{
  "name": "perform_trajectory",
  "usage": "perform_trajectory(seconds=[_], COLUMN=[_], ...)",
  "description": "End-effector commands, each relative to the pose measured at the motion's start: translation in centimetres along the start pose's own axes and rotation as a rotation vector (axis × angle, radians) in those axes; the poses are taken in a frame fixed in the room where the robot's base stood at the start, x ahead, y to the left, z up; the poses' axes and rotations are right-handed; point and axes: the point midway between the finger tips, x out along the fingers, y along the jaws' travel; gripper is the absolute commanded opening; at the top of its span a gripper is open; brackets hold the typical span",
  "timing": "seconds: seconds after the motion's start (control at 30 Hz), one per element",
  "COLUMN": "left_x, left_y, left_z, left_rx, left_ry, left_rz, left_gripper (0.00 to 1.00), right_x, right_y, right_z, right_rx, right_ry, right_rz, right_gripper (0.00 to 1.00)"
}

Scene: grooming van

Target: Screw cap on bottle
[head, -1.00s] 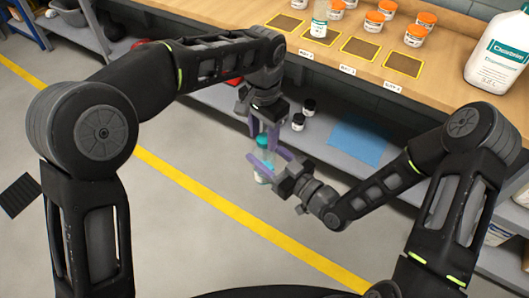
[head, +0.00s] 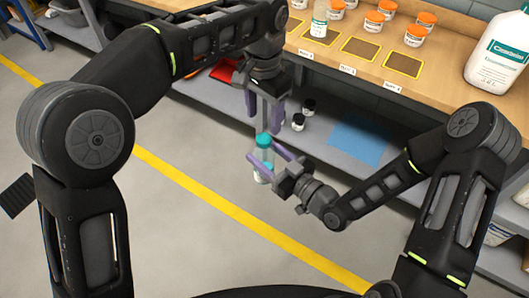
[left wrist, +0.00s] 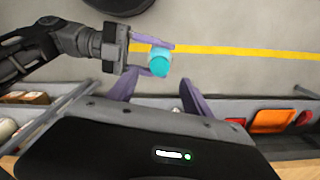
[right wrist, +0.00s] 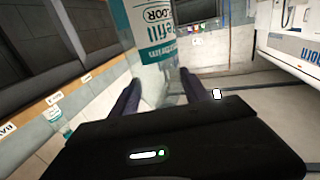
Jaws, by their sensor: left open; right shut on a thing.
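A small clear bottle (head: 261,158) stands roughly upright in the air, with a teal cap (head: 263,139) sitting on its top. My right gripper (head: 264,163) is shut around the bottle's body below the cap. The right wrist view shows the bottle's teal-and-white label (right wrist: 160,42) close up between the fingers. My left gripper (head: 265,117) points down just above the cap, its purple fingers apart and empty. The left wrist view shows the cap (left wrist: 160,66) from above, beyond the open fingers. How tightly the cap sits cannot be told.
A wooden bench (head: 456,69) behind holds orange-capped jars (head: 415,35), another small bottle (head: 319,20), yellow-edged dark mats (head: 403,64) and a large white jug (head: 497,60). The grey shelf below holds black-capped jars (head: 308,106) and a blue sheet (head: 357,140). Floor around the bottle is clear.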

Motion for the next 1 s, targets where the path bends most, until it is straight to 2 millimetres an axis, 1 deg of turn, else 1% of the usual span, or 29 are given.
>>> perform_trajectory(seconds=[0.03, 0.17, 0.43, 0.57, 0.67, 0.77, 0.87, 1.0], left_x=[-0.4, -0.8, -0.7, 0.0, 1.3, 3.2, 5.6, 8.9], left_y=[0.0, 0.0, 0.0, -0.1, -0.5, -1.0, -1.8, -3.8], left_z=[0.0, 0.0, 0.0, -0.3, -1.0, -2.0, -3.2, -4.7], left_rx=[0.002, 0.001, 0.000, -0.006, -0.021, -0.052, -0.105, -0.225], left_ry=[0.000, 0.000, 0.001, 0.021, 0.064, 0.138, 0.240, 0.416], left_rz=[-0.001, 0.000, 0.001, 0.011, 0.029, 0.058, 0.093, 0.130], left_gripper=[0.58, 0.58, 0.58, 0.58, 0.58, 0.58, 0.58, 0.58], right_x=[0.0, 0.0, 0.0, 0.0, 0.0, 0.0, 0.0, 0.0], right_y=[0.0, 0.0, 0.0, 0.0, 0.0, 0.0, 0.0, 0.0], right_z=[0.0, 0.0, 0.0, 0.0, 0.0, 0.0, 0.0, 0.0], right_rx=[0.000, 0.000, 0.000, 0.000, 0.000, 0.000, 0.000, 0.000], right_ry=[0.000, 0.000, 0.000, 0.000, 0.000, 0.000, 0.000, 0.000], right_rz=[0.000, 0.000, 0.000, 0.000, 0.000, 0.000, 0.000, 0.000], right_gripper=[0.00, 0.00, 0.00, 0.00, 0.00, 0.00, 0.00, 0.00])
